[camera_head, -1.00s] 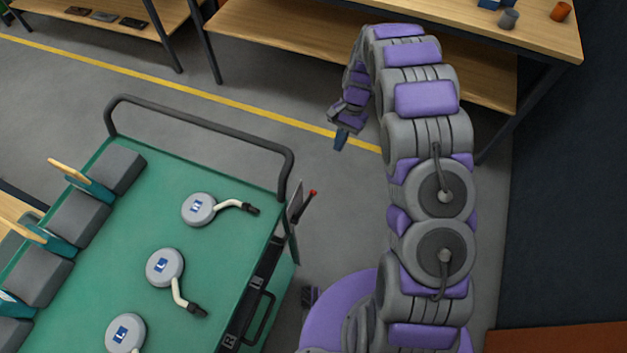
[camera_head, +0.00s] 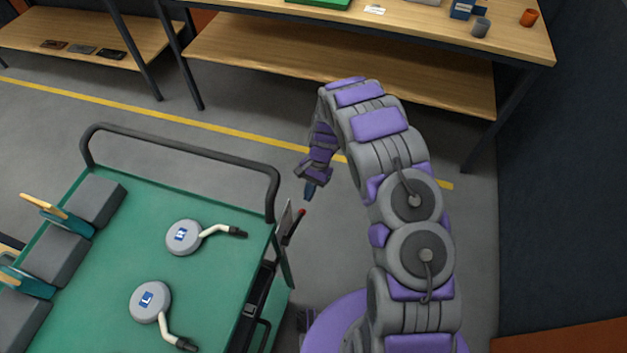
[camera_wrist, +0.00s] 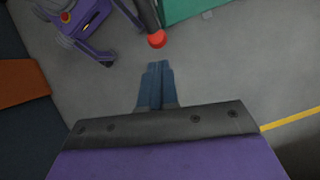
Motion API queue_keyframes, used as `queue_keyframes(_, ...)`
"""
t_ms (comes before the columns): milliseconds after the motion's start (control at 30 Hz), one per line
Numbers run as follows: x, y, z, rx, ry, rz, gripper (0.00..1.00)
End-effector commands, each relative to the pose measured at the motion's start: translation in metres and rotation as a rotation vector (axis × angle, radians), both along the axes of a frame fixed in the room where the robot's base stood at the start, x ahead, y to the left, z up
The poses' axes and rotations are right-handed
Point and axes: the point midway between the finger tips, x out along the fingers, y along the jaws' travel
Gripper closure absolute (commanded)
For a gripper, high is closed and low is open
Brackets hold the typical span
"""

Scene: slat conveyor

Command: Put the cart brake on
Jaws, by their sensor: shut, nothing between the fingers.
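The green cart (camera_head: 110,260) stands at the left in the head view, with a dark push handle (camera_head: 185,148) at its far end. A brake lever with a red tip (camera_head: 301,212) stands up slanting at the cart's right side, beside a thin plate. My gripper (camera_head: 309,192) points down just above and beyond the red tip. In the wrist view its blue fingers (camera_wrist: 157,68) are together with nothing between them. The red tip (camera_wrist: 156,40) of the lever lies just ahead of the fingertips, apart from them as far as I can see. The cart's green corner (camera_wrist: 180,10) shows behind it.
Grey round devices (camera_head: 184,238) with short hoses and grey blocks (camera_head: 93,202) lie on the cart top. A wooden workbench (camera_head: 340,70) stands at the back. A yellow line (camera_head: 200,122) crosses the floor. The floor beyond the handle is clear.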

Motion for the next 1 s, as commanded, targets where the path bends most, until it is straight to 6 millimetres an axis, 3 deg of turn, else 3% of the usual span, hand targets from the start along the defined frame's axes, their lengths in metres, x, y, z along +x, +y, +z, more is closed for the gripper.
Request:
queue_keyframes(267, -0.017, 0.010, -0.016, -0.001, 0.000, 0.000, 1.00)
queue_keyframes(733, -0.018, 0.011, -0.017, 0.002, 0.003, 0.000, 1.00)
queue_keyframes(1000, -0.021, 0.014, -0.028, 0.028, 0.067, 0.003, 1.00)
